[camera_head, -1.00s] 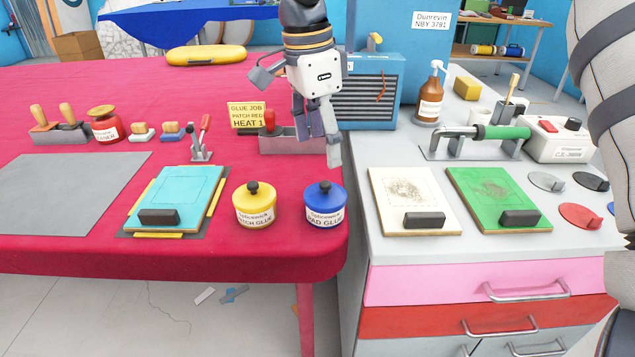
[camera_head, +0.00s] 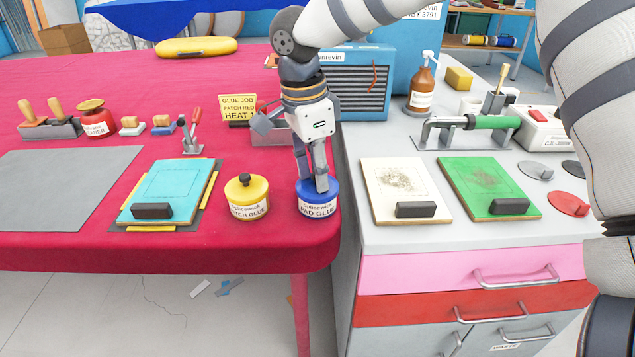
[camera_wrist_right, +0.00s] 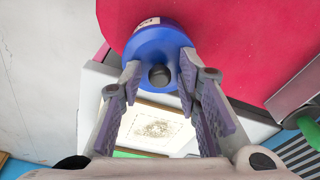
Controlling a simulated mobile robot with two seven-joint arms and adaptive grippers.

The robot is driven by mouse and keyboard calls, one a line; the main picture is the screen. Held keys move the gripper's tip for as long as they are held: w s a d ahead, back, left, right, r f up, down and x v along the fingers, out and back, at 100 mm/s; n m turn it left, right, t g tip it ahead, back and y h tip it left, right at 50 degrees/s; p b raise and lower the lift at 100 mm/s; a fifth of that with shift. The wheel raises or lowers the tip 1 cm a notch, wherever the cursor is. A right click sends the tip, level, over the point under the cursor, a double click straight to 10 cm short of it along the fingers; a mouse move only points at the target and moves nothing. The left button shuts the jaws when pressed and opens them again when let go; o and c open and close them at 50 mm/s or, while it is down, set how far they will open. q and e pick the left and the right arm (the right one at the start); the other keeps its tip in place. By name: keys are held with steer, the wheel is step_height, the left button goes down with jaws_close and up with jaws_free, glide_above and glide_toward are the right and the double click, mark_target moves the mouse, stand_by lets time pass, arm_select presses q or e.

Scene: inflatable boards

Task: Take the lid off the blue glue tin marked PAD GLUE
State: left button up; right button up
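The blue glue tin marked PAD GLUE (camera_head: 317,208) stands upright near the right front edge of the red-covered table, with its lid on. My right gripper (camera_head: 314,188) points down over it, with its fingertips at the lid. In the right wrist view the blue tin (camera_wrist_right: 150,42) shows from above. Its dark round knob (camera_wrist_right: 159,76) sits between the two fingers of my right gripper (camera_wrist_right: 158,70). The fingers are apart, with gaps visible beside the knob. In the head view the fingers hide the knob. My left gripper is not in view.
A yellow tin (camera_head: 247,199) stands close to the left of the blue one. A turquoise board (camera_head: 172,188) lies farther left. To the right, a grey cabinet top (camera_head: 375,237) carries a pale board (camera_head: 405,180) and a green board (camera_head: 485,180). A yellow sign (camera_head: 238,106) stands behind.

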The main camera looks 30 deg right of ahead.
steer(key=shift+f, duration=0.2)
jaws_close()
steer(key=shift+s+f, duration=0.1)
